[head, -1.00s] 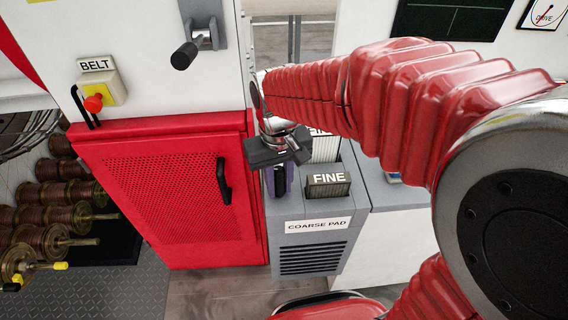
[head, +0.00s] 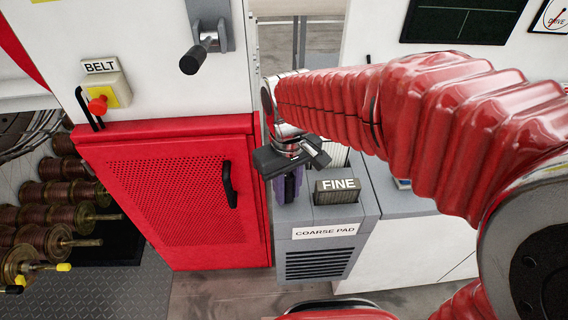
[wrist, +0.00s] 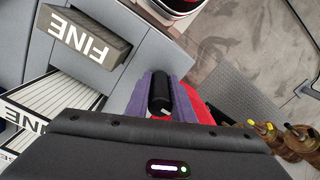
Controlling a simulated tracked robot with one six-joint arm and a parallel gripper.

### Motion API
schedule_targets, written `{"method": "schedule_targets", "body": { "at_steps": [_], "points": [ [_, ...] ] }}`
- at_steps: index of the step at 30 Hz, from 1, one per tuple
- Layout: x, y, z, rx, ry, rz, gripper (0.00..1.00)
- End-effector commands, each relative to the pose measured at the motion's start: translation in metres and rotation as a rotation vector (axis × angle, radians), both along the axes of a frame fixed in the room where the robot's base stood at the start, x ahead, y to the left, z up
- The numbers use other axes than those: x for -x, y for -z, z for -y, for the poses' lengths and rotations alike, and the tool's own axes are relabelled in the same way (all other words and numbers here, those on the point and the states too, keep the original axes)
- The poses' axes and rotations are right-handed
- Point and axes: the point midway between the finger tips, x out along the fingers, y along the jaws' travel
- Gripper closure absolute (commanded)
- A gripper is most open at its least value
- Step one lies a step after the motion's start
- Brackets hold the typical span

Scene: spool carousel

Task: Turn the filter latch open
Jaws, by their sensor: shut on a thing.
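My gripper (head: 289,188) hangs at the left end of a grey filter housing (head: 299,215), its purple fingers pointing down. In the wrist view its purple fingers (wrist: 161,92) are shut on a short black rounded handle, which I take for the filter latch (wrist: 160,90).
A red perforated door (head: 170,200) with a black handle (head: 229,185) stands left of the housing. A BELT button box (head: 105,93) and a crank lever (head: 207,45) are above it. Copper spools (head: 65,195) are at far left. A pleated FINE filter (wrist: 40,105) is beside the latch.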

Motion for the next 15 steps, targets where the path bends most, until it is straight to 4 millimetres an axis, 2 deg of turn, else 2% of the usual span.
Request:
{"method": "schedule_targets", "body": {
  "at_steps": [3,4,11,15],
  "points": [
    [-0.0023,-0.0028,0.0007,0.001,-0.002,0.009,1.00],
    [-0.0021,-0.0029,0.0005,0.001,-0.002,0.009,0.77],
    [-0.0006,-0.0015,-0.0002,0.001,-0.003,0.004,0.61],
    [0.0001,-0.0009,-0.0005,0.001,-0.004,0.002,0.60]
  ]
}}
